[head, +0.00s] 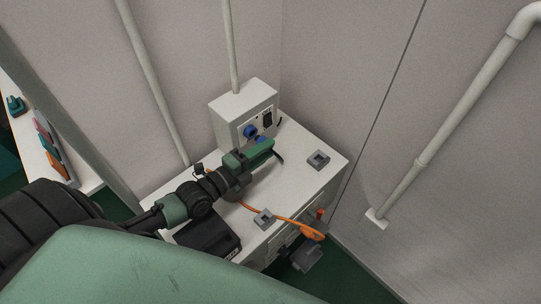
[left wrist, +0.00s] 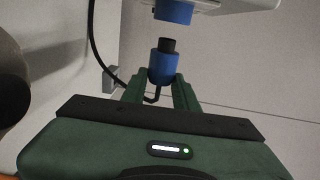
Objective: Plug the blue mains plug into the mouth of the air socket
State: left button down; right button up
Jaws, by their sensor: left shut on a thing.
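The air socket (head: 249,131) is a round blue fitting on the front of a white box at the back of the cabinet; its blue rim (left wrist: 174,12) shows at the top of the left wrist view. My left gripper (head: 264,146) is shut on the blue mains plug (left wrist: 162,68), between its green fingers. The plug's black nose points at the socket, with a visible gap between them. The plug sits slightly left of the socket in the wrist view. In the head view the gripper hides much of the plug (head: 261,139). My right gripper is not in view.
The white box (head: 231,113) also carries a black switch (head: 267,118). A black lead (left wrist: 92,45) curves left of the plug. Grey blocks (head: 318,160) (head: 264,219), an orange cable (head: 285,218) and a black case (head: 207,238) are on the white cabinet top. Walls stand close behind.

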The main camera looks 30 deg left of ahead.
pick_arm(q)
jog(key=shift+w+a, duration=0.15)
jog(key=shift+a, duration=0.15)
jog(key=shift+r+p, duration=0.1)
jog(key=shift+p, duration=0.6)
dwell(1.5)
jog(key=shift+w+a+b, duration=0.2)
jog(key=shift+w+a, duration=0.05)
jog(key=shift+a, duration=0.4)
jog(key=shift+w+a+b, duration=0.15)
jog(key=shift+w+a, duration=0.05)
jog(key=shift+a, duration=0.4)
dwell(0.4)
jog(key=c, duration=1)
grip_release()
jog(key=shift+a, duration=0.1)
jog(key=shift+s, duration=0.15)
jog(key=shift+v, duration=3.75)
